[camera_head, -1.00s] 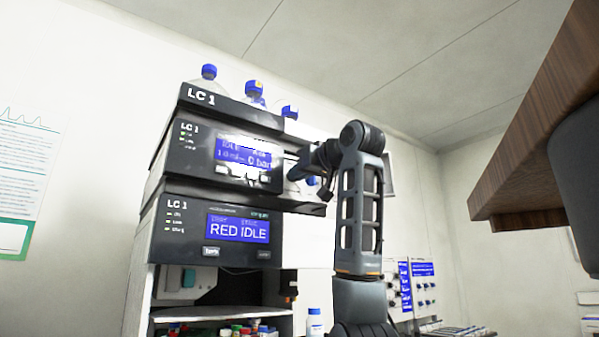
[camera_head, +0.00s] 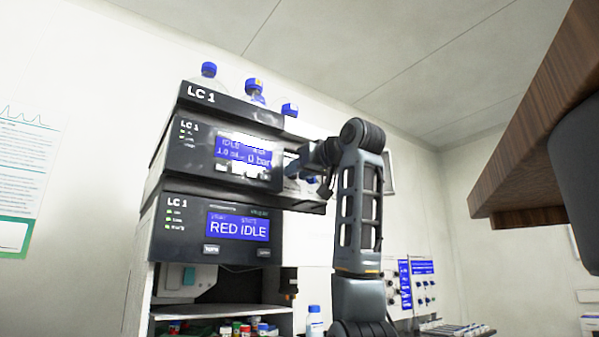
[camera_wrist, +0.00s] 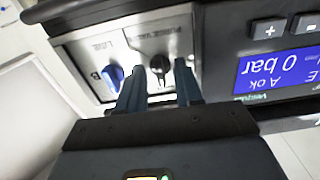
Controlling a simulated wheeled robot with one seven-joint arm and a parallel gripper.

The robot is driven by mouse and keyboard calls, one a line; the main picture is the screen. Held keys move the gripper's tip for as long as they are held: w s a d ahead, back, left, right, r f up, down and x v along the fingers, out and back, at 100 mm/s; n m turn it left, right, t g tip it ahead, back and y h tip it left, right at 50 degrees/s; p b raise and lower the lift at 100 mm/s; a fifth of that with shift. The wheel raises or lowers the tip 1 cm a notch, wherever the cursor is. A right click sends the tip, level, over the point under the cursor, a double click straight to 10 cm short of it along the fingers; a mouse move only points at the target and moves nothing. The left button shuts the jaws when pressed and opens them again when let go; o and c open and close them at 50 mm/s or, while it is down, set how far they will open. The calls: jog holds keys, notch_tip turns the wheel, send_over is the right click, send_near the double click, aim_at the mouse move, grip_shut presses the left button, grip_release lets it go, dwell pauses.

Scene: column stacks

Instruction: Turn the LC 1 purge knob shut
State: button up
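The LC 1 pump module (camera_head: 190,155) has a lit display reading IDLE and 0 bar. In the wrist view, which is upside down, its metal valve panel (camera_wrist: 92,62) carries a black purge valve knob (camera_wrist: 160,68) and a blue knob (camera_wrist: 113,77) beside it. My gripper (camera_wrist: 160,76) faces this panel with its two fingers apart. The black knob shows between the fingertips, with a visible gap to each; I cannot tell how deep it sits between them. In the head view my wrist hides the knob.
Below the pump is another LC 1 module (camera_head: 175,240) showing RED IDLE. Blue-capped bottles (camera_head: 254,90) stand on top of the stack. A brown wooden overhang (camera_head: 535,130) is at upper right. More panels with blue displays (camera_head: 422,268) stand farther back at right.

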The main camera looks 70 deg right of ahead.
jog(key=b+v, duration=0.1)
jog(key=v, duration=0.6)
jog(key=shift+s+a, duration=0.2)
jog(key=shift+s, duration=0.15)
